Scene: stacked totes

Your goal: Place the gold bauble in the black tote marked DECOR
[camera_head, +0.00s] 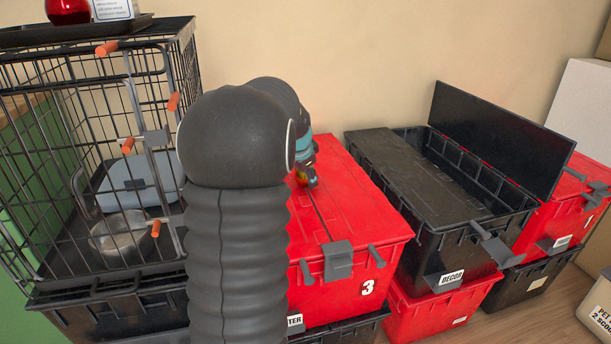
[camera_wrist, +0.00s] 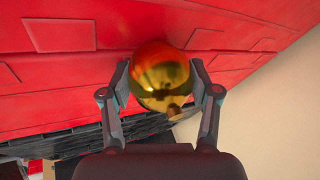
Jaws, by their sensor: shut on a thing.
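The gold bauble (camera_wrist: 165,88) is round and shiny, with its small cap at the lower right in the wrist view. My gripper (camera_wrist: 159,72) is shut on it, one finger on each side. In the head view my arm hides most of my gripper and the bauble, which are over the red tote marked 3 (camera_head: 362,225). The black tote marked DECOR (camera_head: 438,250) stands right of that tote, on top of a red tote. Its near-left lid half lies shut; its other lid half (camera_head: 500,135) stands up, leaving an opening along the right side.
A wire crate (camera_head: 60,190) with a metal bowl (camera_head: 122,235) stands at the left. A dark tray (camera_head: 70,32) with a red object (camera_head: 68,10) is on top of it. Another red tote (camera_head: 565,215) stands right of the DECOR tote. A wall is behind.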

